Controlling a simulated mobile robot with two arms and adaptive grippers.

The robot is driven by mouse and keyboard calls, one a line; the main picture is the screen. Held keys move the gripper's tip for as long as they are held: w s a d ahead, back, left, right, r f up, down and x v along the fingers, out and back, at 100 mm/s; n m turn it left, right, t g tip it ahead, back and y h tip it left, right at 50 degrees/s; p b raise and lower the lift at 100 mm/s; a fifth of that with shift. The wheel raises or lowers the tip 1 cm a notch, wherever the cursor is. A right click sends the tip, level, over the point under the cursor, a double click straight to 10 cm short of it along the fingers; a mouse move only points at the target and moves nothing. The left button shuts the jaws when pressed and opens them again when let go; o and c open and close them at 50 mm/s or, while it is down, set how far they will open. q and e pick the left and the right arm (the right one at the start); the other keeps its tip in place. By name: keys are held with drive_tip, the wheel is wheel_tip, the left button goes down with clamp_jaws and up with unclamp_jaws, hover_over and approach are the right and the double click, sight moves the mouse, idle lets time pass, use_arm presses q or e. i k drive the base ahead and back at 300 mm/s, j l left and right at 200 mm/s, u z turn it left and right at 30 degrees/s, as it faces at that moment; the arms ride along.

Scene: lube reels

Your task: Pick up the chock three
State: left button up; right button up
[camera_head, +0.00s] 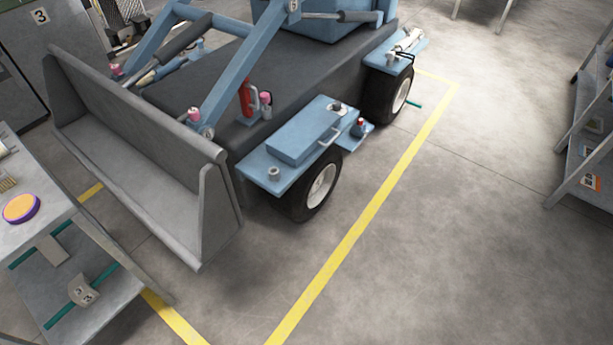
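A small grey-beige block (84,292) with dark number-like marks lies on the lower shelf of the grey cart (103,318) at the left. It may be chock three, but the marks are too small to read surely. A second grey-beige piece (52,250) lies on the same shelf, farther back, with no readable mark. Teal strips (48,243) run along this shelf beside both pieces. Neither of my grippers is in view.
A blue loader with a grey bucket (140,160) and black wheels (311,188) stands at centre. A purple-and-yellow disc (20,208) sits on the cart top. Shelving (577,150) stands at right. The floor right of the yellow line (350,240) is clear.

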sight(83, 292)
drive_tip(key=u, duration=1.95)
